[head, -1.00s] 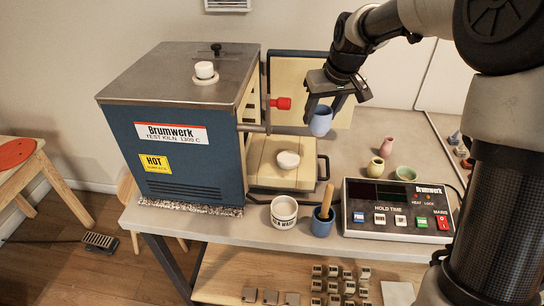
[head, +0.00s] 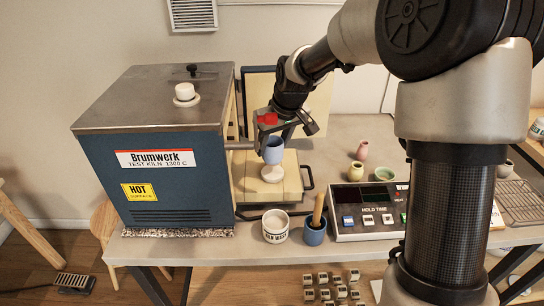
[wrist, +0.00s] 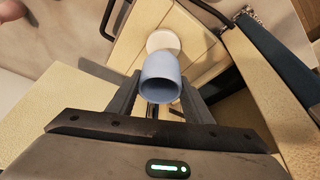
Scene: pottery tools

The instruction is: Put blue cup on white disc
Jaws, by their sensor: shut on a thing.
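The blue cup (head: 273,150) is held between the fingers of my gripper (head: 276,136) in the head view. In the wrist view the blue cup (wrist: 160,82) sits between my gripper's fingertips (wrist: 158,92), its open mouth toward the camera. The white disc (head: 272,173) lies on the pale slab in front of the kiln's open side, just below the cup in the head view. In the wrist view the white disc (wrist: 163,41) shows beyond the cup, partly hidden by it. I cannot tell whether the cup touches the disc.
The kiln (head: 155,140) stands at left with its door (head: 318,98) open behind my gripper. A white tub (head: 276,227), a blue pot with a wooden handle (head: 315,232) and a control box (head: 367,210) stand in front. Small vases (head: 356,171) are at right.

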